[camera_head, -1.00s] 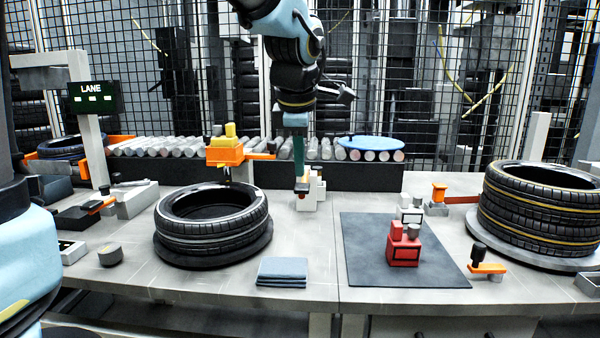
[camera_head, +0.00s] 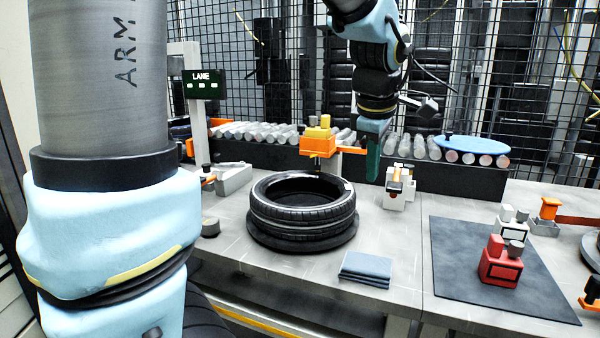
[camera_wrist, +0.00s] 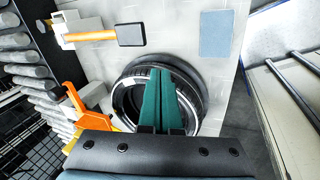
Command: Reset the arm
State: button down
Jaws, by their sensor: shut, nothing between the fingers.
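My arm reaches down from the top of the head view, and my gripper (camera_head: 372,176) hangs above the back of the workbench (camera_head: 400,262). Its green fingers are together with nothing between them; they also show in the wrist view (camera_wrist: 168,100). The gripper is to the right of a black tyre (camera_head: 302,228) lying flat on a round dark base, and apart from it. In the wrist view the fingers hide part of the tyre (camera_wrist: 131,80).
A roller conveyor (camera_head: 470,180) runs behind the bench, with a blue disc (camera_head: 480,145) on it. An orange fixture (camera_head: 318,146) stands behind the tyre. Folded blue cloths (camera_head: 366,270) lie in front. Red (camera_head: 501,270) and white blocks stand on a dark mat (camera_head: 450,260).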

jog(key=s+a+f+m+p, duration=0.1)
jog(key=a+m, duration=0.3)
jog(key=a, duration=0.4)
jog(key=s+a+f+m+g+p, duration=0.1)
jog(key=s+a+f+m+p, duration=0.1)
jog(key=a, duration=0.6)
jog(key=s+a+f+m+g+y+p, duration=0.1)
jog(key=a+f+m+p, duration=0.3)
jog(key=a+m, duration=0.2)
jog(key=shift+s+a+p, duration=0.15)
jog(key=shift+a+p, duration=0.25)
jog(key=shift+a, duration=0.5)
